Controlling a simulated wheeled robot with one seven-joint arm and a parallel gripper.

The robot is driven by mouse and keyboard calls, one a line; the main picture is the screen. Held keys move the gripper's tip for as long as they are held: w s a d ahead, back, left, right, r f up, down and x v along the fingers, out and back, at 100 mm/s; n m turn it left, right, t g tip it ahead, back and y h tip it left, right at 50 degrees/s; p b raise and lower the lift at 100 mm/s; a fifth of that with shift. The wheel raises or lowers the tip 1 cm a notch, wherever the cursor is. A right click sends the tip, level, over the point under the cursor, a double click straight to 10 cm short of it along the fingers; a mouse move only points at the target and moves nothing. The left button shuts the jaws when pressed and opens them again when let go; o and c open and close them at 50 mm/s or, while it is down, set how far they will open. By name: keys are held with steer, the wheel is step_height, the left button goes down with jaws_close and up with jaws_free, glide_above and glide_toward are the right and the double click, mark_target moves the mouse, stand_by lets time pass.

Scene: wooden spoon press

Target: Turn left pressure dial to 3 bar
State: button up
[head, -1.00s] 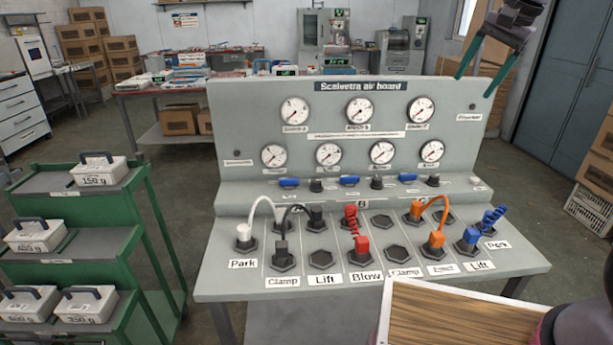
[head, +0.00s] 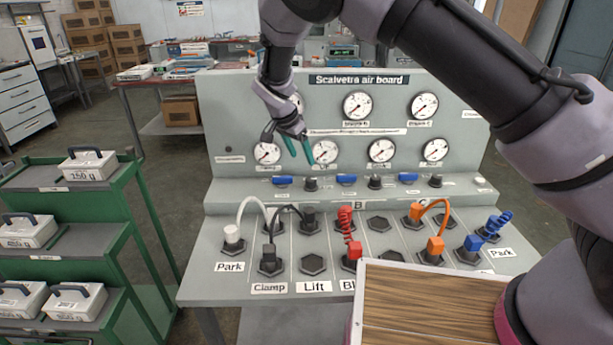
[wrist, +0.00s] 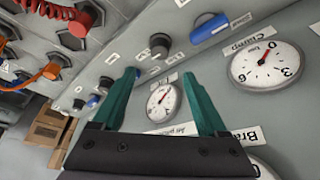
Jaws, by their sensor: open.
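The left pressure dial appears to be the leftmost black knob (head: 310,184) on the air board's ledge, between two blue valve handles. It also shows in the wrist view (wrist: 160,42), beyond the fingertips. My gripper (head: 300,159) is open and empty, pointing down in front of the lower gauges, above and apart from the knob. Its teal fingers also show in the wrist view (wrist: 161,78). The Clamp gauge (wrist: 265,62), lower left on the board (head: 267,152), has a red needle that seems near 0. Another small gauge (wrist: 163,102) shows between my fingers.
Blue valve handles (head: 283,181) flank the knobs. Coloured hoses, such as the white one (head: 250,212) and red one (head: 347,222), rise from the bench below. A wooden-topped panel (head: 430,305) is at front right. A green rack (head: 130,205) with weights stands left.

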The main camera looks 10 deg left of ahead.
mark_target(310, 179)
steer(key=x, duration=1)
steer(key=shift+d+f, duration=0.1)
steer(key=shift+f, duration=0.25)
jaws_close()
